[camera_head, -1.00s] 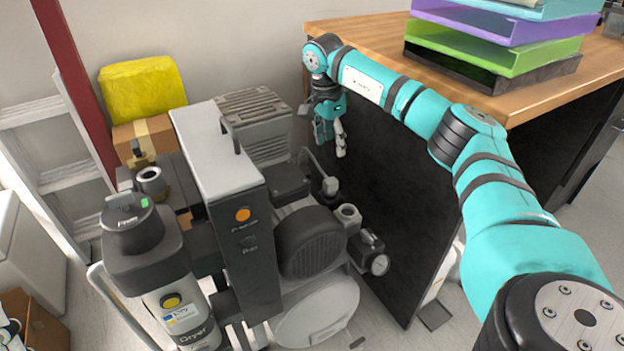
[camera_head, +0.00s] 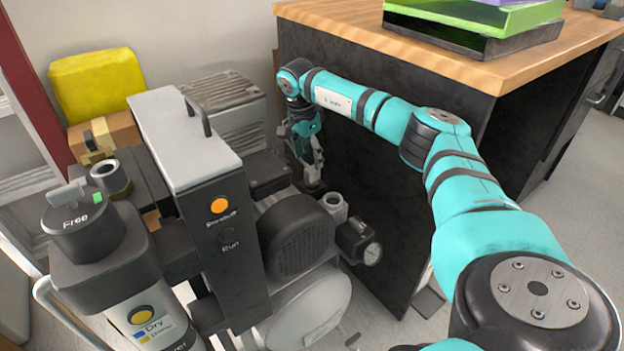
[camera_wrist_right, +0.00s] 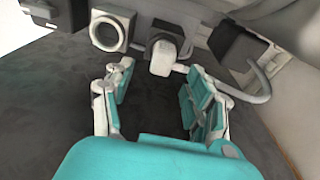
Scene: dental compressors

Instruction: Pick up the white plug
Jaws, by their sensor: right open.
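The white plug (camera_wrist_right: 163,57) shows in the right wrist view, at the compressor's side, with a pale cable curving off to its right. My right gripper (camera_wrist_right: 160,82) is open, its two teal and grey fingers spread to either side in that view. The plug appears ahead of the fingertips, in line with the gap between them; I see no contact. In the head view my right gripper (camera_head: 312,165) points down beside the compressor (camera_head: 192,145), and the plug is mostly hidden there. My left gripper is not in view.
A black cabinet (camera_head: 375,210) with a wooden top stands close behind and right of my right arm. The compressor's motor (camera_head: 298,240) and gauge (camera_head: 371,253) are just below the gripper. A yellow item (camera_head: 97,85) sits on a cardboard box (camera_head: 105,137) at the left.

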